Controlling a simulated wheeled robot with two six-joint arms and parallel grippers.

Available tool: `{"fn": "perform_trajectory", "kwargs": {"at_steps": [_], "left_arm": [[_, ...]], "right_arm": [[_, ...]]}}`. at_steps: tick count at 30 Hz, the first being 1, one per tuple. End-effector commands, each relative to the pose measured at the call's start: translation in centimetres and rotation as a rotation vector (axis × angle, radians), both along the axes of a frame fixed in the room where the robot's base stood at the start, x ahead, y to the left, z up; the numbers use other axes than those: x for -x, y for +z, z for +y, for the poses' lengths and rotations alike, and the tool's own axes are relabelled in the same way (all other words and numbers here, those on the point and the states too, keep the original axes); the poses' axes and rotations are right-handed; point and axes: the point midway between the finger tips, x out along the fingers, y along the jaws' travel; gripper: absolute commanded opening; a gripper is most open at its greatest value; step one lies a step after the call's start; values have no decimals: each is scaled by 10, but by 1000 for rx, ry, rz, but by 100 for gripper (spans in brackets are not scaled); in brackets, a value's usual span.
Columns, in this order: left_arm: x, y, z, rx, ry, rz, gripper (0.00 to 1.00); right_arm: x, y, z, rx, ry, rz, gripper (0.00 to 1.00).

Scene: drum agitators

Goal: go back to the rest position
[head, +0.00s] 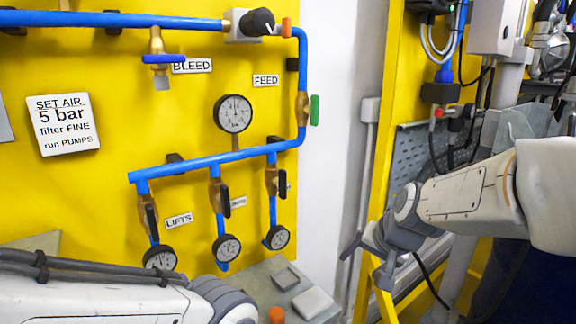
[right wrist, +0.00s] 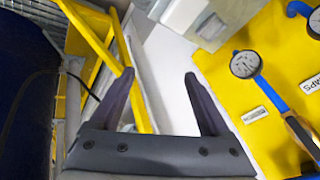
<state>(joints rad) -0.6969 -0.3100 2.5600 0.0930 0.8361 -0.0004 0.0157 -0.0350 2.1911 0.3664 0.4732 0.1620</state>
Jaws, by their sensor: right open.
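My right gripper (head: 364,262) hangs at the end of my right arm, to the right of the yellow panel and in front of the white wall and yellow frame. In the right wrist view my right gripper (right wrist: 159,76) shows its two dark fingers wide apart with nothing between them. It touches nothing that I can see. My left arm comes in at the lower left of the head view. Its gripper is out of the picture.
The yellow panel (head: 95,190) carries blue pipes, a feed gauge (head: 233,114), several valves and lower gauges, and a "5 bar" sign (head: 63,124). A grey box (head: 285,287) stands below. A yellow frame (head: 372,190) with cables and fittings is behind my right arm.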

Motion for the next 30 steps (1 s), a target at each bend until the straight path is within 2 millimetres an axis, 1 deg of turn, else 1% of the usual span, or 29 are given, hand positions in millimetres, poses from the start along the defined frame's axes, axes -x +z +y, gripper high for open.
{"fn": "perform_trajectory", "kwargs": {"at_steps": [1,3,6,9,11,12,14,17,20,23,24,27,30], "left_arm": [[0,0,0,0,0,0,89],[0,0,0,0,0,0,89],[0,0,0,0,0,0,89],[0,0,0,0,0,0,89],[0,0,0,0,0,0,89],[0,0,0,0,0,0,89],[0,11,0,0,0,0,89],[0,21,0,0,0,0,89],[0,31,0,0,0,0,89],[0,43,0,0,0,0,89],[0,48,0,0,0,0,89],[0,59,0,0,0,0,89],[0,67,0,0,0,0,89]], "right_arm": [[18,-24,-4,56,48,46,80],[39,-49,-11,126,116,95,80],[69,-79,-18,209,214,159,80],[99,-104,-24,277,314,218,80],[117,-117,-27,313,378,252,80],[129,-125,-29,336,420,274,80],[131,-106,-11,339,477,264,80],[144,-88,15,339,566,271,80],[161,-68,40,341,663,282,80],[184,-46,65,344,773,293,80],[194,-37,74,345,819,299,80],[222,-16,93,352,935,314,80],[245,-2,103,357,1024,328,80]]}}
